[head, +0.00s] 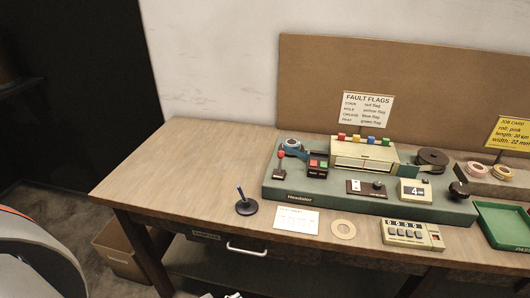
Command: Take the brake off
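A black knob (459,189) is at the right end, and a small dark knob (377,184) sits on a plate near the middle. Neither of my grippers shows clearly in the head view, and nothing touches the machine.
A pen stand (246,206), a white card (297,220), a tan ring (343,229) and a keyed counter box (411,234) lie in front of the machine. A green tray (505,226) is at right. The table's left part (175,165) is clear.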

